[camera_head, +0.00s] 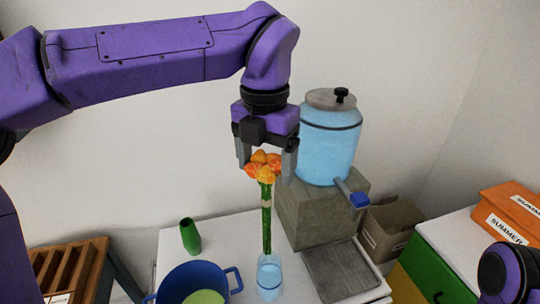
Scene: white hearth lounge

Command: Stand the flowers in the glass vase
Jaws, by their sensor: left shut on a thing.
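The flowers (266,205) are an upright bunch with orange and yellow heads and long green stems tied by a pale band. My left gripper (266,168) points down, with its fingers on either side of the flower heads, and is shut on the bunch. The glass vase (268,280) is a clear, light blue-tinted tumbler on the white table below. The lower stem ends appear at the vase's rim; I cannot tell whether they are inside it or just above or behind it. My right gripper is not in view.
A blue two-handled pot (172,286) and a green bottle-like vase (190,236) stand left of the glass vase on the white table (228,233). A blue drink dispenser (330,145) stands on a grey block (310,215) at right, its tap jutting forward. Boxes lie further right.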

